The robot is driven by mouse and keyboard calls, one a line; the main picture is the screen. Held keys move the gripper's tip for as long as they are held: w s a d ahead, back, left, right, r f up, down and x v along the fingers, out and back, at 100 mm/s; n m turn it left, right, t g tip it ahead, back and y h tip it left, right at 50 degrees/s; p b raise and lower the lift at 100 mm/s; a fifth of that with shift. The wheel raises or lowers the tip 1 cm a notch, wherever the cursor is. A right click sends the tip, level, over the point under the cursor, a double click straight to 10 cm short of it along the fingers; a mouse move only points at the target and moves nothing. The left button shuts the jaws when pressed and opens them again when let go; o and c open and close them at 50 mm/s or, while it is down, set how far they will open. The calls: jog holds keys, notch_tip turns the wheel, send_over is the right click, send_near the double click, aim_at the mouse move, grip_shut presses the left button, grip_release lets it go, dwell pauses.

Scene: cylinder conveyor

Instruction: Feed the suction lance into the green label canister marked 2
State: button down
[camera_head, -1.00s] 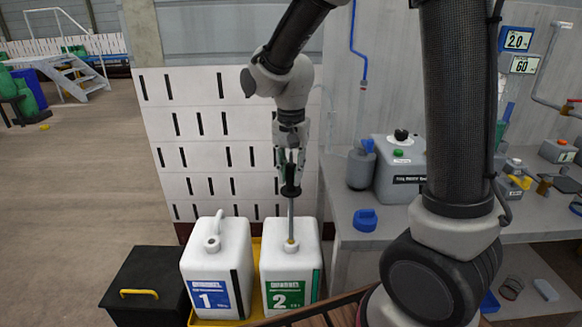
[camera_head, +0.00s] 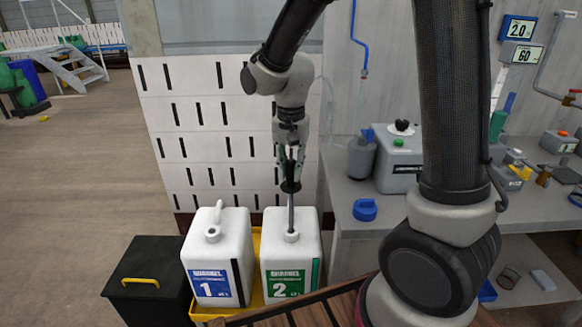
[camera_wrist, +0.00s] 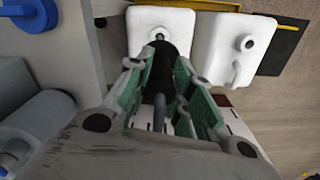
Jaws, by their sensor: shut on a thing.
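The green label canister marked 2 (camera_head: 290,262) stands upright on the right of a pair, white with an opening on top. My gripper (camera_head: 290,178) is above it, shut on the suction lance (camera_head: 291,214), a grey rod with a dark grip. The lance points down and its lower end meets the opening of canister 2; how deep it sits inside cannot be told. In the wrist view, the gripper's green-padded fingers (camera_wrist: 160,95) close around the dark part of the lance, which lines up with the mouth of canister 2 (camera_wrist: 172,20).
The blue label canister marked 1 (camera_head: 217,262) stands left with an open mouth. Both are in a yellow tray (camera_head: 256,243). A black box (camera_head: 150,270) is further left. A bench (camera_head: 345,215) with a blue cap (camera_head: 365,210) and grey container (camera_head: 400,165) is right. A slotted panel (camera_head: 200,140) stands behind.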

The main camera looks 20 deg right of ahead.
send_near(291, 215)
jog(key=shift+w+d+f, duration=0.1)
jog(key=shift+w+f, duration=0.05)
jog(key=shift+w, duration=0.15)
dwell(0.8)
dwell(0.5)
jog(key=shift+f, duration=3)
jog(key=shift+f, duration=1.95)
jog(key=shift+f, duration=0.15)
jog(key=c, duration=1.2)
grip_release()
